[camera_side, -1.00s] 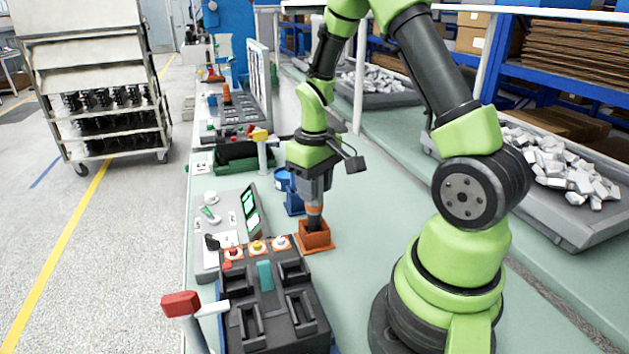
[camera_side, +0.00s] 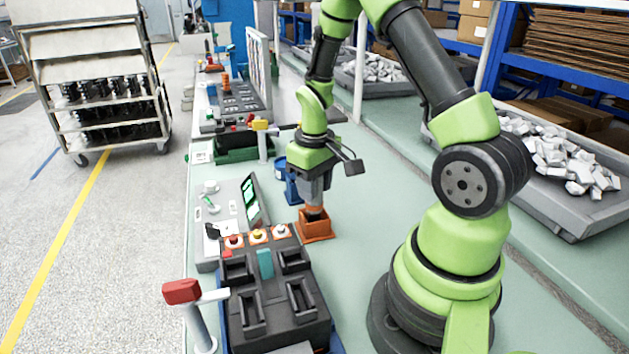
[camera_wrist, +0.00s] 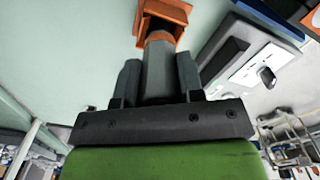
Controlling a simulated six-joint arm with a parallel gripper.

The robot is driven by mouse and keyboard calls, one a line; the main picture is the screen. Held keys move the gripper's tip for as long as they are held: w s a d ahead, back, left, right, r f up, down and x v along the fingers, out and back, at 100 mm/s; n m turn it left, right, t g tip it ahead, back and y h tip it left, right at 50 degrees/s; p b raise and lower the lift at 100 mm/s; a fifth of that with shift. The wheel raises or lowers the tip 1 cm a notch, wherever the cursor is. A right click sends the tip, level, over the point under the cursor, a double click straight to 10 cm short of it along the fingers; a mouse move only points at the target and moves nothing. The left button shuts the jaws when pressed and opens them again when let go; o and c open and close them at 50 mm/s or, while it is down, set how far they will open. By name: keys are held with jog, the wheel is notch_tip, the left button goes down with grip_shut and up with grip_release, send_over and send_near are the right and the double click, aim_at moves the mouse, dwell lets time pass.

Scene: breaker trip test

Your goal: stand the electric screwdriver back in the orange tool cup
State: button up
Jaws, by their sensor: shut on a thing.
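The orange tool cup (camera_side: 317,233) stands on the green bench, behind the black test fixture in the side view. The electric screwdriver (camera_side: 314,211), grey with an orange band, points down with its lower end inside the cup's opening. My gripper (camera_side: 313,199) is directly above the cup and shut on the screwdriver. In the wrist view the grey screwdriver body (camera_wrist: 158,72) lies between the two dark fingers (camera_wrist: 158,66), and the orange cup (camera_wrist: 172,12) is at its far end. The screwdriver's tip is hidden in the cup.
The black test fixture (camera_side: 270,300) with coloured buttons stands in front of the cup. A grey panel with a green screen (camera_side: 248,203) is to the left. A blue holder (camera_side: 292,188) stands close behind the cup. The bench to the cup's right is clear (camera_side: 365,215).

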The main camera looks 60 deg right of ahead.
jog(key=shift+f, duration=0.1)
jog(key=o, duration=1)
notch_tip(320, 180, up, 10)
jog(key=shift+a, duration=0.1)
jog(key=s+a+r+m+t+y, duration=0.1)
jog(key=s+a+r+t, duration=0.6)
jog(key=a, duration=0.8)
jog(key=s+r+y, duration=0.1)
jog(key=s+r, duration=0.2)
jog(key=r, duration=0.2)
jog(key=shift+s+r, duration=0.2)
jog(key=shift+s, duration=0.15)
